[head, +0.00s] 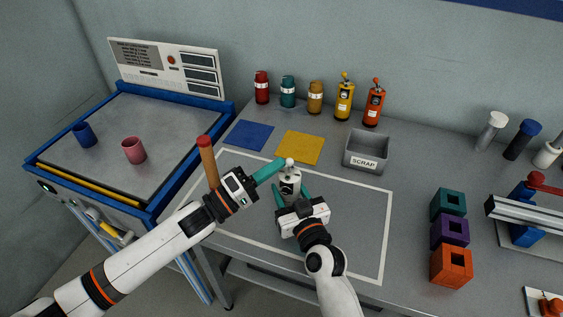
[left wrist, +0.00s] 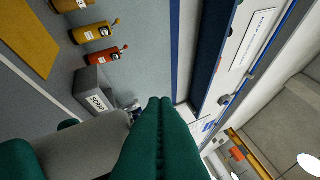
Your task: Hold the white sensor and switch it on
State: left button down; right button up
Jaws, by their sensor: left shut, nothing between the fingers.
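The white sensor (head: 290,184) stands upright over the framed area of the bench, with a pale knob (head: 290,162) on top. My right gripper (head: 292,190) has its teal fingers on both sides of the sensor body and is shut on it. My left gripper (head: 283,163) is shut and empty, its fingertips right beside the knob; I cannot tell if they touch. In the left wrist view the shut green fingers (left wrist: 160,105) fill the middle, and the grey sensor body (left wrist: 85,148) shows large at lower left between the right gripper's fingers.
A grey scrap bin (head: 366,152) stands behind to the right. Yellow (head: 300,147) and blue (head: 249,134) mats lie behind. Several coloured bottles (head: 315,96) line the back. A brown post with a red top (head: 208,160) rises near my left arm. Block stack (head: 449,230) at right.

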pick_arm(q)
jog(key=shift+d+r, duration=0.1)
jog(key=shift+d, duration=0.05)
dwell(0.4)
jog(key=shift+w+a+f, duration=0.1)
jog(key=shift+a+f, duration=0.25)
jog(key=shift+a, duration=0.25)
jog(key=shift+w+a+f, duration=0.1)
jog(key=shift+a+f, duration=0.25)
jog(key=shift+a, duration=0.2)
jog(key=a, duration=0.1)
jog(key=a+f, duration=0.1)
jog(key=w+a+f, duration=0.1)
jog(key=a, duration=0.1)
jog(key=shift+a+f, duration=0.1)
jog(key=shift+f, duration=0.15)
pick_arm(e)
jog(key=o, duration=1.1)
